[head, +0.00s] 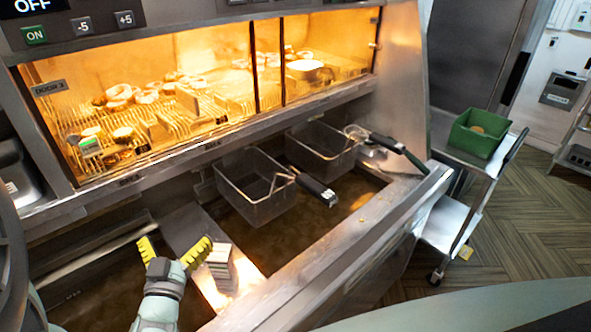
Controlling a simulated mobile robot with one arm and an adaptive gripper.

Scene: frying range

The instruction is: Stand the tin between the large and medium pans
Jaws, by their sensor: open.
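My gripper (174,250) is in the head view at the lower left, with its two yellow-padded fingers spread apart. Nothing shows between them. A small pale block-like object (221,262), perhaps the tin or a stack, stands just right of the right finger on a metal ledge between the fryer wells. I cannot tell whether the finger touches it. I cannot make out any pans named large or medium. Two wire fry baskets, one near (255,188) and one farther right (322,150), sit over the right well.
A lit warming cabinet (140,175) with food on racks runs behind the fryer. Fryer wells with dark oil (285,232) lie below the baskets. A steel front edge (330,262) borders them. A green bin (478,132) stands on a cart at the right, with open floor beyond.

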